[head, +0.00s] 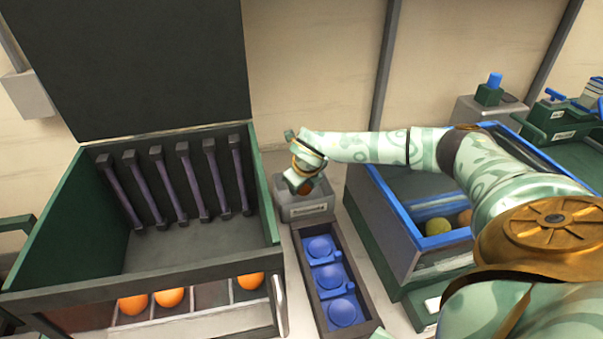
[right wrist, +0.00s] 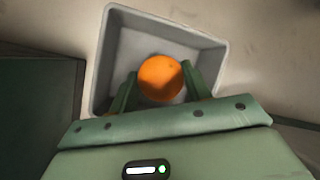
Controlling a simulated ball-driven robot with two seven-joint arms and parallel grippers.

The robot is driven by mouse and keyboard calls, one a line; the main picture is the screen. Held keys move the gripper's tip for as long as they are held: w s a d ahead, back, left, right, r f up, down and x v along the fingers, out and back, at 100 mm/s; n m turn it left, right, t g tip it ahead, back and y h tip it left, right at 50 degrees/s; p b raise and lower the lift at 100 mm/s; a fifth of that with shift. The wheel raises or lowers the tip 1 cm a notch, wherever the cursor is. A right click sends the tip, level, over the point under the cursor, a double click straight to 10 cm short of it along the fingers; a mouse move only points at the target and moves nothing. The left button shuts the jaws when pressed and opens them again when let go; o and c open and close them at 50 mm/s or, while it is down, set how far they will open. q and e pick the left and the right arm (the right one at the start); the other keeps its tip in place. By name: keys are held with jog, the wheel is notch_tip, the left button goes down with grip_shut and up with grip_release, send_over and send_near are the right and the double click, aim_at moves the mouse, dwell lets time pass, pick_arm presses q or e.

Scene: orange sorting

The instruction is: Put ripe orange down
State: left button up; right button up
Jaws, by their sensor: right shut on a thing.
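The ripe orange (right wrist: 160,77) is bright orange and sits between the two green fingers of my right gripper (right wrist: 159,82) in the right wrist view. The gripper is shut on it. Behind the orange in that view is an open grey bin (right wrist: 112,62), with the orange over its inside. In the head view my right gripper (head: 302,178) points down over this small grey bin (head: 306,210), and the orange is mostly hidden. I cannot tell whether the orange touches the bin's floor. My left gripper is not in view.
A dark tray with blue cups (head: 322,247) stands in front of the bin. A green slotted sorter (head: 60,220) with several oranges in its lower lanes is at left. A blue-rimmed crate (head: 385,200) holding fruit is at right.

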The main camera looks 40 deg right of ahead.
aim_at(303, 192)
jog(key=shift+o, duration=0.2)
notch_tip(303, 192, down, 4)
jog(key=shift+r+b, duration=0.1)
jog(key=shift+b, duration=0.3)
jog(key=shift+c, duration=0.2)
jog(key=o, duration=0.7)
jog(key=shift+o, duration=0.2)
jog(key=shift+r, duration=0.2)
jog(key=p+v, duration=0.3)
jog(key=v, duration=0.9)
jog(key=shift+p, duration=0.35)
jog(key=shift+a+f, duration=0.1)
jog(key=shift+f, duration=0.05)
